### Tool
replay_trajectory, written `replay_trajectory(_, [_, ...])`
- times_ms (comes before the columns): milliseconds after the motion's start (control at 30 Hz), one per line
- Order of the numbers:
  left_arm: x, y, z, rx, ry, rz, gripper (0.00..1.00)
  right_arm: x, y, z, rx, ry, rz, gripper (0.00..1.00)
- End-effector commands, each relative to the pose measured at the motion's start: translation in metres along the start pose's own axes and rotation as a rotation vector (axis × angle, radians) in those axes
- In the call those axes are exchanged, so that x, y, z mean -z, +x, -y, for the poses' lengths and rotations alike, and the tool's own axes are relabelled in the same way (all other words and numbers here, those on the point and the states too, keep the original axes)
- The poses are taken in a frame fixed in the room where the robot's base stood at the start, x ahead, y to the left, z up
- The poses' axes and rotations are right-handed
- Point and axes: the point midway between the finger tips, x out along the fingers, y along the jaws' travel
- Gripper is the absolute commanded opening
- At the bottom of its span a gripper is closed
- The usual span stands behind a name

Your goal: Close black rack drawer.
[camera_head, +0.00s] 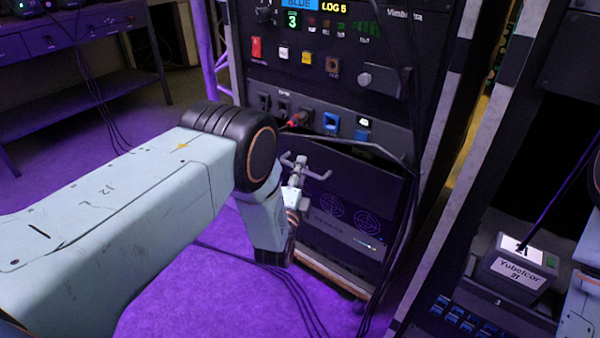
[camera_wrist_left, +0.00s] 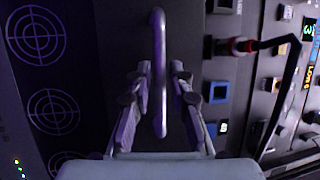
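The black rack (camera_head: 375,105) stands in the middle of the head view. Its black drawer front (camera_head: 372,182) is below the connector panel; how far it stands out is hard to tell. My left gripper (camera_head: 306,168) is in front of the drawer front. In the left wrist view, a grey bar handle (camera_wrist_left: 158,40) runs up and down the picture against the dark front (camera_wrist_left: 118,60). The open fingers of my left gripper (camera_wrist_left: 162,82) lie on either side of the handle, with gaps showing. My right gripper is not in view.
Below the drawer is a panel with round fan patterns (camera_head: 330,212). A red plug (camera_head: 297,119) with a dark cable sits above the drawer. Loose cables (camera_head: 285,280) lie on the purple floor. A labelled box (camera_head: 517,265) stands at right. A table (camera_head: 60,38) is far left.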

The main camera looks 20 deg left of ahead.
Motion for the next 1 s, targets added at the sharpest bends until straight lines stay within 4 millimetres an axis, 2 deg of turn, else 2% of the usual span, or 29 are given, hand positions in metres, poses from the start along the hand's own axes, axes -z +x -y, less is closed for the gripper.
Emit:
replay_trajectory(267, [-0.0018,0.0044,0.0002,-0.001,0.0,0.0,0.2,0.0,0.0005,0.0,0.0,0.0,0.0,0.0])
replay_trajectory(533, [-0.0023,0.0042,0.0001,0.0,0.0,0.001,0.0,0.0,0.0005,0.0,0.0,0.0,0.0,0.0])
replay_trajectory(1000, [-0.0022,0.004,0.0001,-0.001,0.0,0.001,0.0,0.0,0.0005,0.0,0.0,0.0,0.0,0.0])
